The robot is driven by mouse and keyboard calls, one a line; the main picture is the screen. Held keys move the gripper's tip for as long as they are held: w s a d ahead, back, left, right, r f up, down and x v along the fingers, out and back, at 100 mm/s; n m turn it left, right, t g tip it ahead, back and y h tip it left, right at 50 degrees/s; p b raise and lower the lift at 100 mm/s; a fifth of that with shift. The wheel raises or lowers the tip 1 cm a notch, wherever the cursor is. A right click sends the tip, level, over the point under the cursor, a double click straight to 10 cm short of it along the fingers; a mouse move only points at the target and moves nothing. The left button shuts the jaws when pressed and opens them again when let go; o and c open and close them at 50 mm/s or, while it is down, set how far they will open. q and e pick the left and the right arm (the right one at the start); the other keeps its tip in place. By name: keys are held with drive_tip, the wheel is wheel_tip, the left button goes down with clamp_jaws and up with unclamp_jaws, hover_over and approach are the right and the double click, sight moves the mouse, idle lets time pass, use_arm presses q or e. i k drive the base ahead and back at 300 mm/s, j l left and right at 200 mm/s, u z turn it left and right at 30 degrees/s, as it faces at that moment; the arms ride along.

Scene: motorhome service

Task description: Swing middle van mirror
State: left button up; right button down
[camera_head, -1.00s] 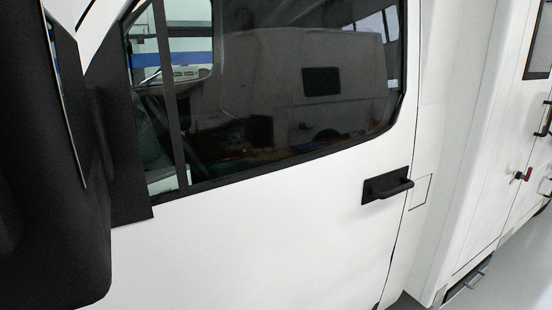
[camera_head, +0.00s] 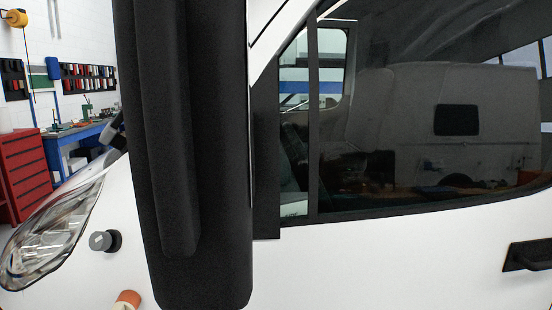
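The van mirror (camera_head: 222,150) is a tall black housing, seen close up from its back side in the head view. It stands upright in front of the white van (camera_head: 400,260) and hides part of its front. A black mounting panel (camera_head: 266,150) shows right behind it, at the front corner of the side window (camera_head: 420,130). A black door handle (camera_head: 527,255) is at the right edge. Neither of my grippers is in view.
A headlight (camera_head: 50,235) is at the left, with a dark round knob (camera_head: 104,241) and an orange-and-white round object (camera_head: 127,300) near it. A red tool cabinet (camera_head: 25,175) and a blue workbench (camera_head: 75,140) stand behind at the left.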

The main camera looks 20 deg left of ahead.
sight(184, 69)
drive_tip(key=l+u, duration=0.1)
drive_tip(key=u, duration=0.3)
drive_tip(key=l+u, duration=0.15)
drive_tip(key=u, duration=0.25)
drive_tip(key=l+u, duration=0.1)
drive_tip(key=u, duration=0.35)
